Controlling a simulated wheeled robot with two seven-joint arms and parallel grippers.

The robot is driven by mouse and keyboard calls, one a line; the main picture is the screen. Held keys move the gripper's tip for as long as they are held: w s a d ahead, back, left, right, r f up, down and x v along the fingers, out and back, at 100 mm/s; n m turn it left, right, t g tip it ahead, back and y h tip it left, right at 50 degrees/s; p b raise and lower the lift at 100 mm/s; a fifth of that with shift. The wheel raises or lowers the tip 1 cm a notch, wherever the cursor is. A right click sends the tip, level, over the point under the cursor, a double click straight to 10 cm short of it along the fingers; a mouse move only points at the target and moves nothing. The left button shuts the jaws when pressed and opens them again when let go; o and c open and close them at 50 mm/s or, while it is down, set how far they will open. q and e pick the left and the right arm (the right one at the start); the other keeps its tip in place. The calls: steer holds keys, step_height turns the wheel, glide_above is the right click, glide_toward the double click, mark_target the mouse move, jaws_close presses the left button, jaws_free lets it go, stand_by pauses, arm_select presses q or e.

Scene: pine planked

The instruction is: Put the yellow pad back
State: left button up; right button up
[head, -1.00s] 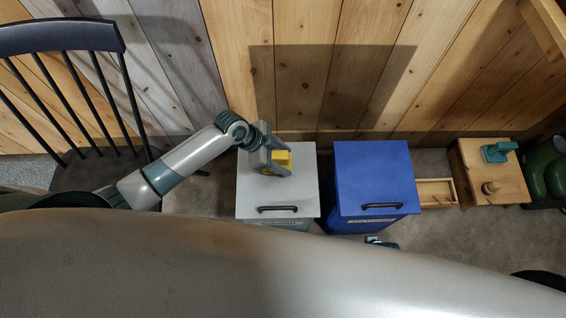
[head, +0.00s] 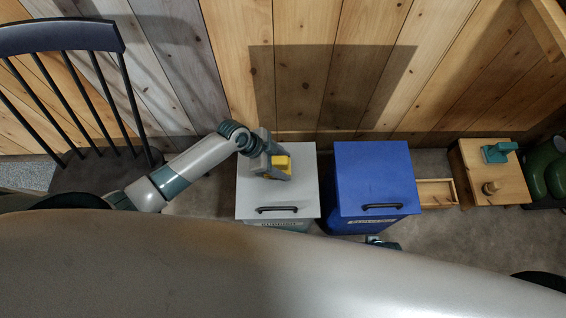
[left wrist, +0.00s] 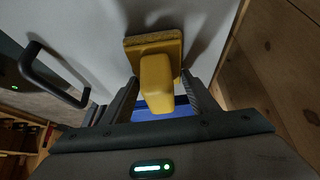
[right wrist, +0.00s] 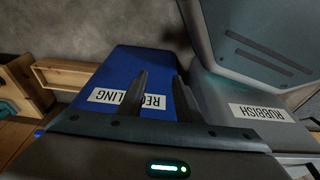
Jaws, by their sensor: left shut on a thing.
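The yellow pad (head: 281,163) has a block handle and a flat, sponge-like face. My left gripper (head: 272,163) is shut on its handle, over the grey bin lid (head: 257,193). In the left wrist view the yellow pad (left wrist: 155,43) sits between the fingers (left wrist: 160,98), its flat face toward the grey lid. I cannot tell whether it touches the lid. My right gripper (right wrist: 158,92) is open and empty, low in front of the bins. A wooden cabinet (head: 511,188) at the right bears a similar teal pad (head: 500,152) and a wooden knob (head: 490,187).
The blue recycling bin (head: 375,176) stands right of the grey rubbish bin, both lids shut. An open wooden drawer (head: 435,192) projects from the cabinet. A dark chair (head: 100,170) is at the left. The plank wall (head: 300,60) rises behind.

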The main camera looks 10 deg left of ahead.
arm_select(q)
steer(key=shift+f, duration=0.1)
arm_select(e)
steer(key=shift+s+f, duration=0.15)
arm_select(q)
steer(key=o, duration=1)
arm_select(e)
steer(key=shift+r, duration=0.3)
arm_select(q)
steer(key=shift+r, duration=0.2)
steer(key=v, duration=1.2)
steer(key=shift+p, duration=0.35)
arm_select(e)
step_height(320, 180, down, 3)
steer(key=shift+s+d+r, duration=0.1)
steer(key=shift+s+r, duration=0.05)
steer(key=shift+r, duration=0.05)
arm_select(q)
steer(key=shift+f, duration=0.1)
